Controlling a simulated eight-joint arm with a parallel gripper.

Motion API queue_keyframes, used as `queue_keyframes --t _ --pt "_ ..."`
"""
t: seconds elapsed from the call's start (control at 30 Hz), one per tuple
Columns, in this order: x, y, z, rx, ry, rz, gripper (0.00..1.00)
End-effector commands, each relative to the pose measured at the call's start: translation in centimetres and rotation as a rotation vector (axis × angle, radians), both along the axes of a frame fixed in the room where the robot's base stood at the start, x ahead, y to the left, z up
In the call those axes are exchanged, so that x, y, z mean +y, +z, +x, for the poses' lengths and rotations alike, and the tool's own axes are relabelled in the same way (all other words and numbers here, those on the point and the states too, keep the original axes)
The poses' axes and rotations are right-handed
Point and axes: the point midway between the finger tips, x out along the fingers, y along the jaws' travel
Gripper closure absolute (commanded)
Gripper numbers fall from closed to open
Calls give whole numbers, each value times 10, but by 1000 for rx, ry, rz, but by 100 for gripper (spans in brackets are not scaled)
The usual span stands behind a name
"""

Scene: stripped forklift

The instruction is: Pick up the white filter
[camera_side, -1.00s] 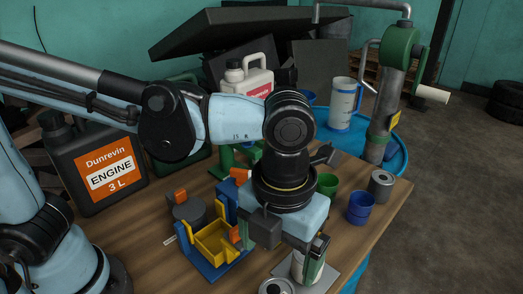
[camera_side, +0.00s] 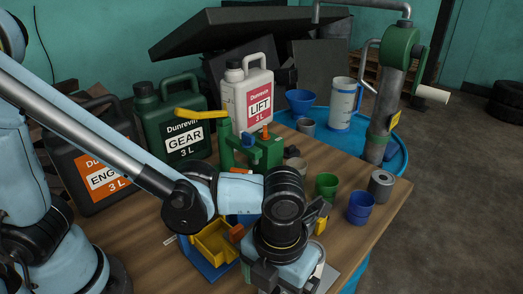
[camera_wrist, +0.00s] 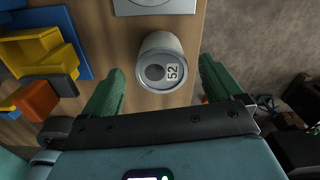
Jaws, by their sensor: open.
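The white filter (camera_wrist: 160,58) stands in the wrist view as a pale cylinder with a grey top marked 52. It lies between the two green fingers of my gripper (camera_wrist: 160,70), with a visible gap on each side. My gripper is open and empty. In the side view my gripper is low at the bottom edge, and its fingertips are hidden behind the wrist or out of frame. The filter is mostly or wholly hidden there.
A grey plate with a ring on it (camera_wrist: 155,4) is just beyond the filter. Blue and yellow bins (camera_side: 212,243) stand to the left. A green cup (camera_side: 327,186), a blue cup (camera_side: 361,208) and a grey cylinder (camera_side: 381,185) are to the right. Oil jugs (camera_side: 185,130) stand behind.

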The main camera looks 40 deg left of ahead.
Motion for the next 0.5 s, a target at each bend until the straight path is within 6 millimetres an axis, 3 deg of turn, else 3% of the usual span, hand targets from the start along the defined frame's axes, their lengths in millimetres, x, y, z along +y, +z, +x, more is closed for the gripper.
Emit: queue_keyframes --t 0.23,0.5 --pt "-2 -29 -2 0 -1 -1 7" --pt "-2 -37 -2 0 -1 -2 7"
